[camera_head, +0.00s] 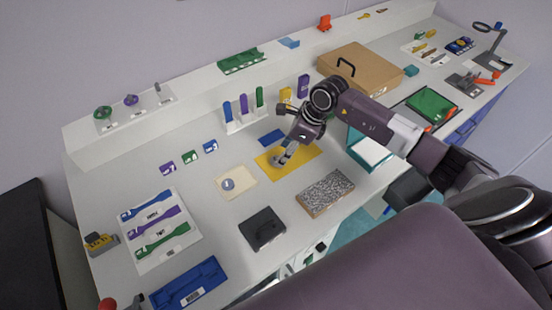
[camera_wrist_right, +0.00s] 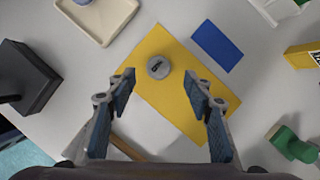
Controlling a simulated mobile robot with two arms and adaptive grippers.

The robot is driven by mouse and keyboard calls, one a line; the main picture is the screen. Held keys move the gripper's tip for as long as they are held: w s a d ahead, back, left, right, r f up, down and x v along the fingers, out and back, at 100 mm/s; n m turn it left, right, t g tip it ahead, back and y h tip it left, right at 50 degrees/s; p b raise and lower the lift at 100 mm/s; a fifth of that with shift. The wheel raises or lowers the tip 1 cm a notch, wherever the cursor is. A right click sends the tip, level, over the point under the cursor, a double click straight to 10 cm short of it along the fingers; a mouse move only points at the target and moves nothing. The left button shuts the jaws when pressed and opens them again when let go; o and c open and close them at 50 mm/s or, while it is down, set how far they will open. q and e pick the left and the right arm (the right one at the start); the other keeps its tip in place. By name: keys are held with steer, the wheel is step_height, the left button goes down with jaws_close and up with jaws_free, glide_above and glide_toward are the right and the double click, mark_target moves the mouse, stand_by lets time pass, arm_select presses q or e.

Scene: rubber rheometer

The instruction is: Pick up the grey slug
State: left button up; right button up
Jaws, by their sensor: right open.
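A grey round slug (camera_wrist_right: 158,67) with a dark mark on top lies on the yellow mat (camera_wrist_right: 165,100), seen in the right wrist view. In the head view the mat (camera_head: 306,164) is partly covered by my right arm. My right gripper (camera_wrist_right: 162,88) is open and empty, its two fingers apart. In the wrist picture the slug shows just beyond and between the fingertips. Another grey round piece (camera_head: 228,184) lies in a cream tray (camera_head: 246,179) to the left. My left gripper is not in view.
A blue pad (camera_head: 271,137) lies behind the mat. A speckled block (camera_head: 325,193) and a dark grey block (camera_head: 262,229) stand nearer the front edge. A white rack (camera_head: 246,125) with coloured strips stands behind. Bare table lies between mat and tray.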

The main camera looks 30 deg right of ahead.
steer(key=shift+p+x, duration=0.45)
steer(key=shift+x, duration=1.25)
steer(key=shift+a+r, duration=0.1)
steer(key=shift+a, duration=0.05)
steer(key=c, duration=1)
steer(key=shift+o, duration=0.2)
